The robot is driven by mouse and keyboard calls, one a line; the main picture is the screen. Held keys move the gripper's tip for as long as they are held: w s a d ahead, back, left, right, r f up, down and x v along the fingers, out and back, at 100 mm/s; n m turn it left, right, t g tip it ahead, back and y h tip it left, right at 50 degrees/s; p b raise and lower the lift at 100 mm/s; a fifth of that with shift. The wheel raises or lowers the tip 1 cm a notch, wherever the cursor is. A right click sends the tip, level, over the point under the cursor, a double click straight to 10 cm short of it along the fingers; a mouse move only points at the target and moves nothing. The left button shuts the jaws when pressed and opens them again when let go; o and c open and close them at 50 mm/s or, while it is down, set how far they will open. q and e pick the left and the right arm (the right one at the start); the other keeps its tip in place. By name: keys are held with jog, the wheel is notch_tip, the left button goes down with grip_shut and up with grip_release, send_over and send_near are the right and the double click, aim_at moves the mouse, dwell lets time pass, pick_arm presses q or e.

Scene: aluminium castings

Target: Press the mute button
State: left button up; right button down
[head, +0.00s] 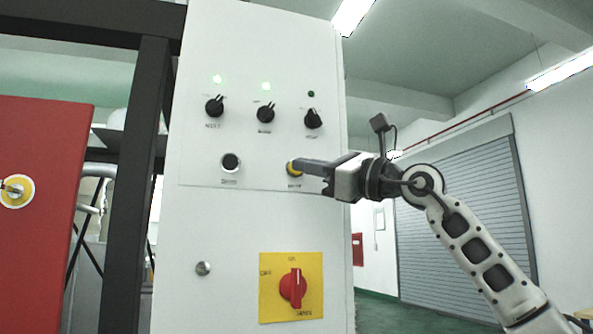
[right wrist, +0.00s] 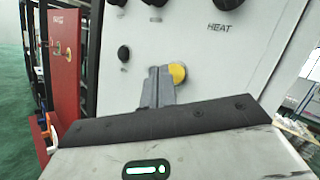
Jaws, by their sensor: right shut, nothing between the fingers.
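A yellow button (head: 291,167) sits in the lower row of the white panel, with a label below it that is too small to read. It also shows in the right wrist view (right wrist: 178,73), just right of the fingertips. My right gripper (head: 303,166) is shut and empty. Its fingertips (right wrist: 158,72) are at the yellow button and cover part of it; I cannot tell if they touch it. A black button (head: 230,163) sits to the left in the same row. I cannot read which label says mute. My left gripper is not in view.
Three black knobs (head: 265,114) with lamps above them sit higher on the panel. A red rotary switch (head: 292,287) on a yellow plate and a round lock (head: 203,268) are below. A red cabinet (head: 40,200) stands at the left. Open room lies to the right.

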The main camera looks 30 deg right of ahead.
jog(key=shift+s, duration=0.2)
jog(key=s+b, duration=0.1)
jog(key=s, duration=0.1)
jog(key=s+a+b, duration=0.1)
jog(key=s, duration=0.1)
jog(key=shift+s+a, duration=0.15)
jog(key=shift+s, duration=0.25)
dwell(0.8)
